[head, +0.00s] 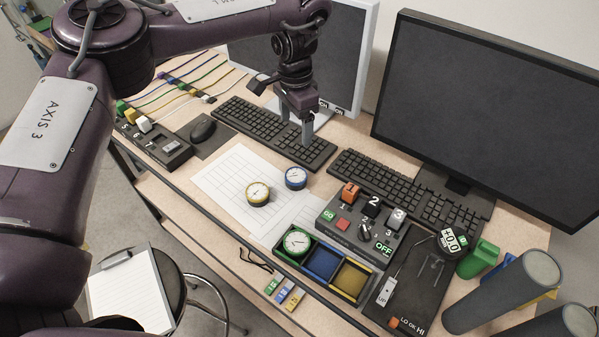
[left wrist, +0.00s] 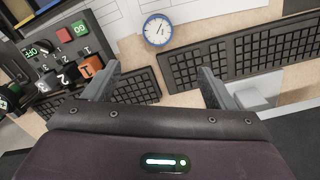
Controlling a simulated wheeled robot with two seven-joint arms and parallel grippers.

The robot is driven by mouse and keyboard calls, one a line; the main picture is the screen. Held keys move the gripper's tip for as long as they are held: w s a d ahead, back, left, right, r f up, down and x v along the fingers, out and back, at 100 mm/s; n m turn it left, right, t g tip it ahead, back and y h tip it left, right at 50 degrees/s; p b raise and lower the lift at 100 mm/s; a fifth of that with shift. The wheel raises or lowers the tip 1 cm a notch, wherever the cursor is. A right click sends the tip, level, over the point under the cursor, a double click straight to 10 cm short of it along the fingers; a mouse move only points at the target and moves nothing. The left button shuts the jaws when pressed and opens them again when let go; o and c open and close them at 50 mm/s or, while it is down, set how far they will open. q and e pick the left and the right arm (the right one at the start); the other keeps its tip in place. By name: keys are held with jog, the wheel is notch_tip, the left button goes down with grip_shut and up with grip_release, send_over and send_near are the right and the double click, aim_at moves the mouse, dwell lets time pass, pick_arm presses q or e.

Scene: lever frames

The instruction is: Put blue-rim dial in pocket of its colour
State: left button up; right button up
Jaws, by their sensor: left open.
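The blue-rim dial (head: 296,178) has a white face and lies flat on the desk, at the right edge of the white grid sheet. It also shows in the left wrist view (left wrist: 157,30), ahead of the fingers. The blue pocket (head: 322,262) is the middle one of three in a dark tray and is empty. The green pocket holds a green-rim dial (head: 297,242); the yellow pocket (head: 351,281) is empty. A yellow-rim dial (head: 258,194) lies on the sheet. My left gripper (head: 306,128) is open and empty, over the left keyboard, beyond the blue-rim dial. My right gripper is not seen.
A switch box (head: 362,222) with numbered levers stands behind the tray. Keyboards (head: 262,128) and two monitors (head: 480,100) fill the back. Grey cylinders (head: 505,290) stand at the right. The grid sheet (head: 228,180) has clear room.

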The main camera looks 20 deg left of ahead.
pick_arm(q)
notch_tip(320, 180, down, 4)
jog(key=s+b, duration=0.1)
jog(key=b, duration=0.7)
send_over(296, 175)
notch_tip(296, 175, down, 4)
jog(key=shift+a+f, duration=0.1)
jog(key=shift+f+b, duration=0.35)
jog(key=shift+f, duration=0.15)
jog(key=shift+s+f+p, duration=0.15)
jog(key=shift+f+p, duration=0.15)
jog(key=shift+f, duration=0.25)
notch_tip(296, 175, down, 6)
jog(key=shift+r+p, duration=0.25)
jog(key=shift+p, duration=1)
jog(key=shift+w+f, duration=0.2)
jog(key=shift+f, duration=0.2)
jog(key=c, duration=1.1)
jog(key=shift+r, duration=0.1)
